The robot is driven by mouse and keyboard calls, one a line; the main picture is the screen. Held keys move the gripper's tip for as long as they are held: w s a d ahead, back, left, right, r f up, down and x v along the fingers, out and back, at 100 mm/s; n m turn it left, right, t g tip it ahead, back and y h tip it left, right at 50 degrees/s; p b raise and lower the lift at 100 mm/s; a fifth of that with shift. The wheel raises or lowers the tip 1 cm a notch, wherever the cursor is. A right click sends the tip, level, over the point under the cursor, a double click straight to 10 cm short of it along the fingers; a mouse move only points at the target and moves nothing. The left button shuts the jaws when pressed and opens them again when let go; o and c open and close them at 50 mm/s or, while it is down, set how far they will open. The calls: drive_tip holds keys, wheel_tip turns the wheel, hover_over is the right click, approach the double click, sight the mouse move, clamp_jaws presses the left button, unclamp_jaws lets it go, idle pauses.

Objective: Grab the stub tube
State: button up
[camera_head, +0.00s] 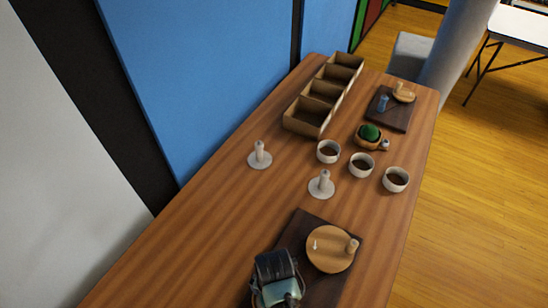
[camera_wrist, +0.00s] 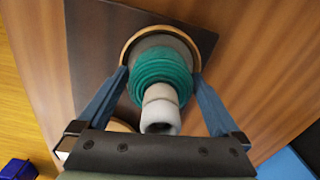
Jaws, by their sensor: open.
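In the wrist view, a pale, short tube (camera_wrist: 160,110) points up toward the camera from the middle of a ribbed teal winding (camera_wrist: 160,75). I take this tube for the stub tube, but cannot be certain. The winding rests over a round wooden base (camera_wrist: 131,40) on a dark board. My gripper (camera_wrist: 161,75) is open, with one blue finger on each side of the winding and tube. Whether the fingers touch it is hard to tell. In the head view, my gripper (camera_head: 275,270) is over the near dark board and hides the tube.
On the near dark board (camera_head: 295,232), a wooden disc (camera_head: 325,262) with an upright peg stands beside my gripper. Two white posts on round bases (camera_head: 260,160) (camera_head: 321,191), several bowls (camera_head: 361,164), a green ball in a wooden holder (camera_head: 370,132) and a divided box (camera_head: 303,121) stand farther back.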

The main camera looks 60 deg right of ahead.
drive_tip(key=shift+f, duration=0.4)
drive_tip(key=shift+c, duration=0.3)
drive_tip(key=shift+r, duration=0.1)
drive_tip(key=c, duration=1.1)
